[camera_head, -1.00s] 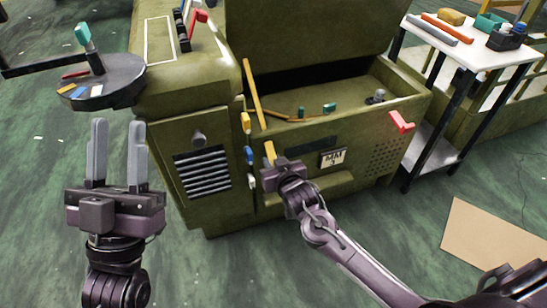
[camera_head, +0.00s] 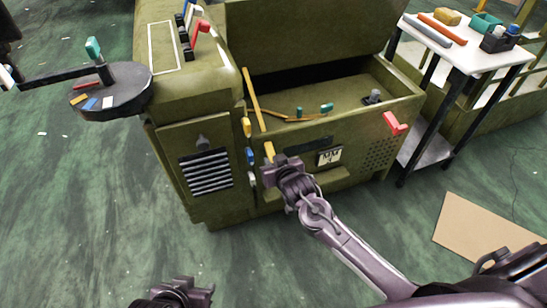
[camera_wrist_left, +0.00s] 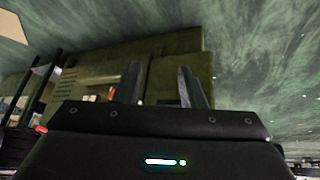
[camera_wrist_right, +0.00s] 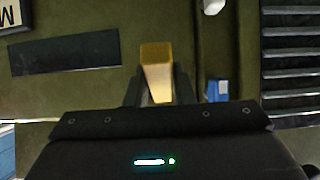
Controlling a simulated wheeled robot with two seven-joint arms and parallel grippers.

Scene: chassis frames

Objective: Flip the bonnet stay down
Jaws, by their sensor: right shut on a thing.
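The green machine's bonnet (camera_head: 310,35) stands raised over an open bay. A long yellow bar (camera_head: 255,100), which looks like the bonnet stay, slants up from the bay's front left edge; whether it touches the bonnet is unclear. My right gripper (camera_head: 273,165) is shut on a yellow handle (camera_head: 269,150) on the front panel, below the bar. In the right wrist view, the handle (camera_wrist_right: 157,70) is between the fingers. My left gripper is low at the bottom edge of the head view; its fingers (camera_wrist_left: 160,85) are apart and empty in the left wrist view.
A red lever (camera_head: 396,124) sticks out at the bay's right front corner. A round dark tray (camera_head: 125,95) juts out at left. A white-topped cart (camera_head: 470,50) with tools stands at right. A brown sheet (camera_head: 490,235) lies on the floor.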

